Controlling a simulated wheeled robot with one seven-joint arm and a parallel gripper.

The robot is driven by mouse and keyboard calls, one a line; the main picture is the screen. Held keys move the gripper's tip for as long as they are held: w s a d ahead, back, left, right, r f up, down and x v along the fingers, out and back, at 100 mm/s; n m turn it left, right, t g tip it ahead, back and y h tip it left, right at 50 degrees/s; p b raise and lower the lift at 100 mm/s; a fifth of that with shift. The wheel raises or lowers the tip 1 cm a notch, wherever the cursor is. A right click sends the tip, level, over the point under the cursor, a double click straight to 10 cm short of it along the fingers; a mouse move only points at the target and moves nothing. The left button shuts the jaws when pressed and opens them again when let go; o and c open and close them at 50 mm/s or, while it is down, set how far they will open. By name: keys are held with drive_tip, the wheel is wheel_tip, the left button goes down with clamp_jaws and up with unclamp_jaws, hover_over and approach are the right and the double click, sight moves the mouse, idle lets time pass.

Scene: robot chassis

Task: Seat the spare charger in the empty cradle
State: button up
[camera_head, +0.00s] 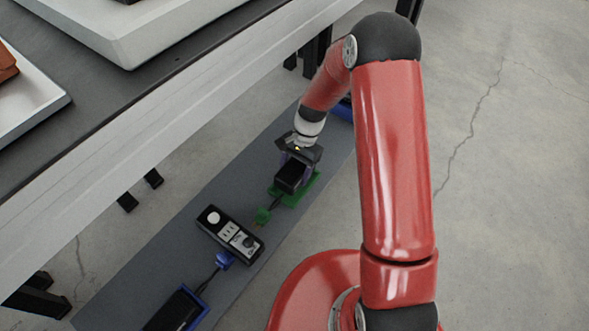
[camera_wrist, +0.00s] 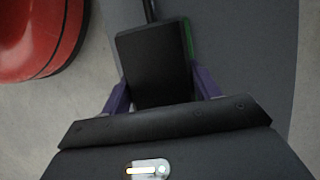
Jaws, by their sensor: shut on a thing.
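My gripper (camera_head: 294,165) is low over the grey strip, shut on a black block-shaped charger (camera_head: 289,180). The wrist view shows the charger (camera_wrist: 153,60) between two purple fingers, with a dark cable at its far end. A green cradle (camera_head: 299,195) is directly under and around the charger in the head view. Only a thin green edge (camera_wrist: 187,40) shows beside the charger in the wrist view. I cannot tell whether the charger rests in the cradle or is just above it. A blue-edged cradle (camera_head: 202,319) at the bottom left has a black block or dark interior (camera_head: 173,311).
A black device with a white round button (camera_head: 230,234) lies mid-strip (camera_head: 150,250), between a green connector (camera_head: 262,216) and a blue connector (camera_head: 225,259). A blue object (camera_head: 344,110) is partly hidden behind my arm. A table with trays (camera_head: 150,35) stands at upper left.

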sight(298, 165)
drive_tip(key=shift+f+b, duration=0.8)
drive_tip(key=shift+f, duration=0.55)
drive_tip(key=o, duration=1.5)
drive_tip(key=p+v, duration=0.1)
drive_tip(key=v, duration=0.6)
drive_tip(key=shift+w+d+r+p, duration=0.1)
drive_tip(key=shift+w+r+p, duration=0.05)
drive_tip(key=shift+r+p, duration=0.2)
